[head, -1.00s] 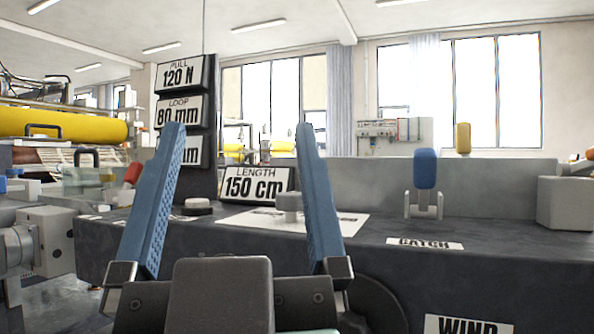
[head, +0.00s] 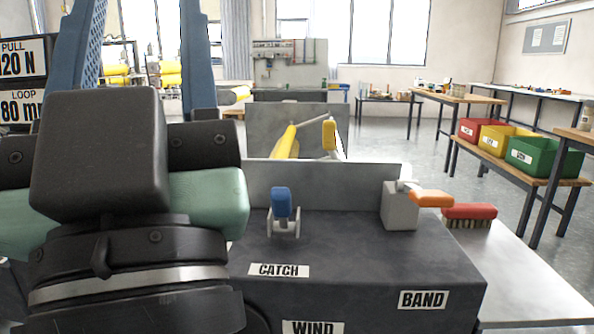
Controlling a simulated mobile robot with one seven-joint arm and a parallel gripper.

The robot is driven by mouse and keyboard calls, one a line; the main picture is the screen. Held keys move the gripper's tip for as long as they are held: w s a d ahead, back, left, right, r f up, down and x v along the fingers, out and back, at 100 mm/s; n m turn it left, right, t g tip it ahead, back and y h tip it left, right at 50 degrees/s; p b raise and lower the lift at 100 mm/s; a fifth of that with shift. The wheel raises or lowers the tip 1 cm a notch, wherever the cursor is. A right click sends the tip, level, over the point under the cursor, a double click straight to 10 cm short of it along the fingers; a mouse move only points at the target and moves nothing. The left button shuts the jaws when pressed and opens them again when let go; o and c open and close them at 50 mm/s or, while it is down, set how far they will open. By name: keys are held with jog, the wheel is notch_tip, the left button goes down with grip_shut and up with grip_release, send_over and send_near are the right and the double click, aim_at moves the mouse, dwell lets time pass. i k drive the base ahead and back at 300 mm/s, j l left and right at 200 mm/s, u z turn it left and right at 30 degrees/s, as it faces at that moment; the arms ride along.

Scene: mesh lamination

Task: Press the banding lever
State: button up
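The likely banding lever has an orange handle (head: 430,198) pointing right from a grey block (head: 400,207) at the right end of the dark bench top. A BAND label (head: 422,299) is on the bench's front face below it. My gripper (head: 140,40) is at the upper left with its two blue fingers spread apart. Nothing shows between them, though their tips run up to the top edge of the picture. It is well left of the orange handle and apart from it.
A blue-handled lever (head: 281,203) stands behind the CATCH label (head: 278,270). A red brush (head: 469,214) lies on a pale side surface (head: 530,285) right of the block. A yellow lever (head: 329,136) stands behind the grey back panel (head: 340,180). Several coloured bins stand further right.

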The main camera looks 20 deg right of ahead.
aim_at(422, 198)
jog(key=z, duration=1.65)
jog(key=i+l+z, duration=0.1)
jog(key=i+z, duration=0.35)
jog(key=i, duration=1.2)
jog(key=i+u, duration=0.15)
jog(key=i, duration=0.4)
jog(key=i+l+u, duration=0.15)
jog(key=i, duration=0.4)
jog(key=i+l+u, duration=0.15)
jog(key=i, duration=0.4)
jog(key=u, duration=4.45)
